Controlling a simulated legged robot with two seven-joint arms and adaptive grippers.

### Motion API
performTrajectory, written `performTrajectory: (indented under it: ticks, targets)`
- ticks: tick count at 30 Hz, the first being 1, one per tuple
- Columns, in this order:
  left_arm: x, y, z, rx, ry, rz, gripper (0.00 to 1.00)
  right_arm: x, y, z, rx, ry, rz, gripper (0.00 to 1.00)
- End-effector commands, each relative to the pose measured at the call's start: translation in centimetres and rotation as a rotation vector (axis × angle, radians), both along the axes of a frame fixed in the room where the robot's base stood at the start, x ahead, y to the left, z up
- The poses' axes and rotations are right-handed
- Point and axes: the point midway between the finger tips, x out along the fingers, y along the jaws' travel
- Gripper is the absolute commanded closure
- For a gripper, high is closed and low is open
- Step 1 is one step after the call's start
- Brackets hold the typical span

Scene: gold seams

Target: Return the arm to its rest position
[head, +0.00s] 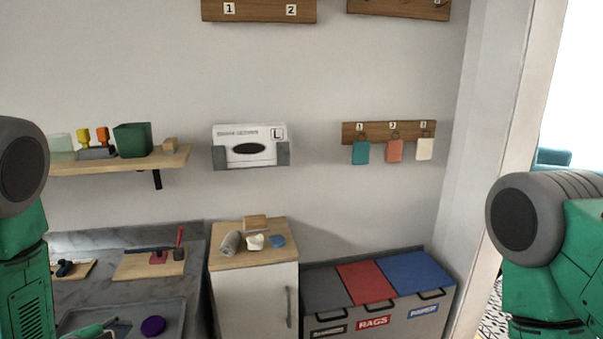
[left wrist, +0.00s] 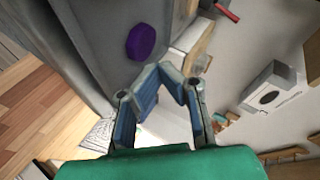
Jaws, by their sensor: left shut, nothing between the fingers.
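My left gripper (left wrist: 167,76) is shut and empty in the left wrist view; its blue-padded fingers meet at the tips. In the head view part of it (head: 115,328) shows low at the left, over the grey tray, cut by the bottom edge. Green and grey links of my left arm stand at the left edge. A purple disc (head: 153,326) lies in the tray beside the gripper, apart from it; it also shows in the left wrist view (left wrist: 141,43). My right arm shows at the right edge; its gripper is out of view.
A wooden shelf (head: 118,161) with a green pot sticks out from the wall at left. A cabinet (head: 256,292) holds a grey roll and small items on top. Bins (head: 376,304) with grey, red and blue lids stand to its right. A grey counter (head: 75,240) runs behind the tray.

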Motion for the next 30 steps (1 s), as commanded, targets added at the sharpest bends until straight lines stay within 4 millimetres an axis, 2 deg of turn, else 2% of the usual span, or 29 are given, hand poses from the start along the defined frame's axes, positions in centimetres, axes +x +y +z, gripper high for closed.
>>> performTrajectory:
  ticks: [1, 2, 5, 6, 9, 12, 15, 21, 22, 24, 30]
  targets:
    - [-1.9, -0.5, -2.0, -0.058, 0.076, 0.055, 1.00, 0.0, 0.0, 0.0, 0.000, 0.000, 0.000, 0.60]
    - [-2.9, -0.8, -3.0, -0.096, 0.119, 0.092, 1.00, 0.0, 0.0, 0.0, 0.000, 0.000, 0.000, 0.60]
    - [-8.1, -2.0, -7.0, -0.235, 0.304, 0.258, 1.00, 0.0, 0.0, 0.0, 0.000, 0.000, 0.000, 0.60]
    - [-10.6, -2.6, -8.5, -0.293, 0.385, 0.338, 1.00, 0.0, 0.0, 0.0, 0.000, 0.000, 0.000, 0.60]
    - [-16.9, -4.0, -11.4, -0.410, 0.567, 0.542, 1.00, 0.0, 0.0, 0.0, 0.000, 0.000, 0.000, 0.60]
    - [-22.5, -5.4, -13.0, -0.488, 0.713, 0.728, 1.00, 0.0, 0.0, 0.0, 0.000, 0.000, 0.000, 0.60]
    - [-27.3, -6.5, -13.7, -0.537, 0.830, 0.895, 1.00, 0.0, 0.0, 0.0, 0.000, 0.000, 0.000, 0.60]
    - [-35.8, -8.5, -13.7, -0.575, 1.010, 1.200, 1.00, 0.0, 0.0, -0.1, 0.000, 0.000, 0.000, 0.60]
    - [-34.9, -8.4, -15.1, -0.577, 0.992, 1.179, 1.00, 0.0, 0.0, -1.4, 0.000, -0.001, 0.000, 0.60]
    - [-34.4, -8.5, -16.7, -0.571, 0.984, 1.159, 1.00, 0.0, 0.0, -3.2, 0.000, 0.000, 0.000, 0.60]
    - [-33.4, -8.9, -20.7, -0.557, 0.967, 1.117, 1.00, -0.1, 0.0, -7.4, 0.000, 0.001, 0.000, 0.60]
